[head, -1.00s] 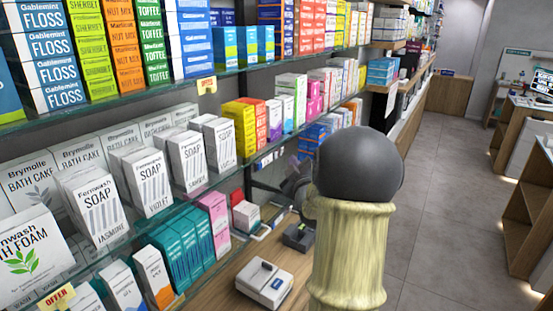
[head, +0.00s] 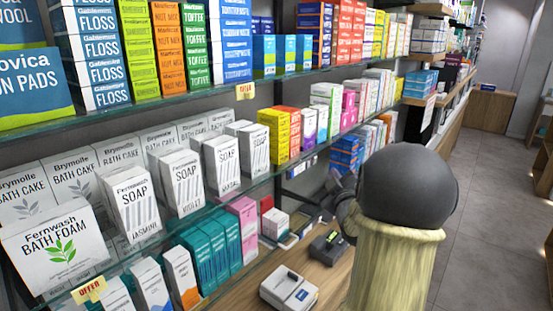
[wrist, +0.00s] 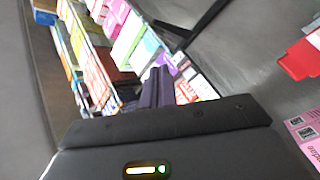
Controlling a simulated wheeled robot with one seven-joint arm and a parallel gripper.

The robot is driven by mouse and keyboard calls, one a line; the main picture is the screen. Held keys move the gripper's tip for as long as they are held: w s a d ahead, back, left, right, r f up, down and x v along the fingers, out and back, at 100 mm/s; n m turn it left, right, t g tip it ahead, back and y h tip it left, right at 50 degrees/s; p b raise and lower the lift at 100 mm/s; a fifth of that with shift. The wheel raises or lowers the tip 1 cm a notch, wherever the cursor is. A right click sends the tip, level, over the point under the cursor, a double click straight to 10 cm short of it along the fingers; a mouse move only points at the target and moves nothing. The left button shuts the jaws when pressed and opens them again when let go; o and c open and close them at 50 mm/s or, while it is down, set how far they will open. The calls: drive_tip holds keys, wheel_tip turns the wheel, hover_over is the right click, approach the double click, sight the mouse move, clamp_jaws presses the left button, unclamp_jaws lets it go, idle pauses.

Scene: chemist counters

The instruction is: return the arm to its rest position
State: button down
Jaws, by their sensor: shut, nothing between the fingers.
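My arm stands at the right of the head view, with a dark round joint above a pale yellowish link. My gripper (wrist: 158,72) shows in the wrist view as two narrow dark purple fingers lying together, shut and empty. In the head view the gripper is mostly hidden behind the arm; only some grey wrist parts show left of the dark joint, close to the lower shelf. The wrist view is tilted and shows shelf packets (wrist: 130,35) beyond the fingers.
Glass shelves (head: 130,117) full of boxes run along the left. Below is a wooden counter (head: 325,275) with a white card terminal (head: 290,290) and a dark device (head: 328,246). Free grey floor (head: 480,230) lies to the right.

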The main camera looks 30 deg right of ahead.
drive_tip(key=s+a+f+m+g+y, duration=0.15)
drive_tip(key=a+f+g, duration=0.35)
drive_tip(key=a, duration=0.5)
drive_tip(key=a+f+m+g+y, duration=0.2)
drive_tip(key=a+f+y, duration=0.1)
drive_tip(key=a+f, duration=0.5)
drive_tip(key=s+a+f+m+g+y, duration=0.1)
drive_tip(key=s+a+f+g, duration=0.2)
drive_tip(key=s+a, duration=0.4)
drive_tip(key=s+a+f+g+y, duration=0.2)
drive_tip(key=s+a+f+g, duration=0.1)
drive_tip(key=s+a, duration=0.5)
drive_tip(key=shift+s+a+m+g, duration=0.15)
drive_tip(key=shift+s+m+g, duration=0.2)
drive_tip(key=shift+s+g, duration=0.45)
drive_tip(key=shift+w+f, duration=0.1)
drive_tip(key=shift+w, duration=0.1)
